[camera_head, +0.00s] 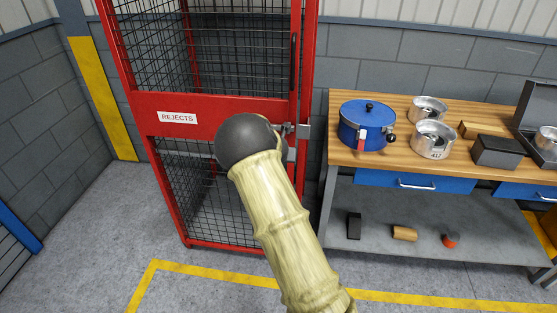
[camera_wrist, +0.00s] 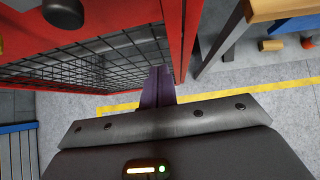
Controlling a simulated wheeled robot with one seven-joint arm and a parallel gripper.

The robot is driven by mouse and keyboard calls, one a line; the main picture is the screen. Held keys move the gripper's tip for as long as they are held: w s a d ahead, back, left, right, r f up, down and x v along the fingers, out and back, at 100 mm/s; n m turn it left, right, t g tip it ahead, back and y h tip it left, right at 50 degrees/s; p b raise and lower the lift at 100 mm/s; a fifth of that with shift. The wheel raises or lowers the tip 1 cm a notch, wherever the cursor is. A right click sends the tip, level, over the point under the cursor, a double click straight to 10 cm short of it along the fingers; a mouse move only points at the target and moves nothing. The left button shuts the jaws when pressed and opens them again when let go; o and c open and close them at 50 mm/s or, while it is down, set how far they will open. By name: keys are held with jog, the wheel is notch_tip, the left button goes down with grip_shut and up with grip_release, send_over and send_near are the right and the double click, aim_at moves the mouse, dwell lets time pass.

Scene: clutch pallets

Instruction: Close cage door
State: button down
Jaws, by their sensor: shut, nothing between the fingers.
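The red cage (camera_head: 228,108) with black wire mesh stands at the back centre in the head view. Its front carries a white REJECTS label (camera_head: 177,118). The door lies in or near line with the right post; I cannot tell whether it is fully shut. A grey latch (camera_head: 303,131) sits on the right post, partly behind my arm. In the wrist view my gripper (camera_wrist: 160,74) has its purple fingers together and empty, close to the mesh and red edge (camera_wrist: 178,40). I cannot tell whether they touch. My arm hides the gripper in the head view.
A wooden-topped workbench (camera_head: 400,160) stands right of the cage, holding a blue pot (camera_head: 367,126), metal cups (camera_head: 433,139) and dark blocks. Its lower shelf (camera_head: 375,222) carries small items. A yellow floor line (camera_head: 210,271) runs in front of the cage. Floor at left is clear.

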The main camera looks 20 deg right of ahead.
jog(key=v, duration=0.5)
jog(key=shift+a+f, duration=0.15)
jog(key=shift+a, duration=0.15)
jog(key=s+a+r+m+g+y+p, duration=0.1)
jog(key=s+a+r+m+g, duration=0.1)
jog(key=s+m, duration=0.8)
jog(key=s+a+r+m+g+y+p, duration=0.1)
jog(key=s+r+m, duration=0.3)
jog(key=s+m, duration=0.7)
jog(key=s+a+r+m+g+y+p, duration=0.1)
jog(key=s+a+r+m+g+p, duration=0.1)
jog(key=s+m, duration=0.8)
jog(key=s+a+r+p, duration=0.1)
jog(key=s+a, duration=0.1)
jog(key=s, duration=0.1)
jog(key=shift+s+g, duration=0.3)
jog(key=shift+a, duration=0.1)
jog(key=shift+w, duration=0.15)
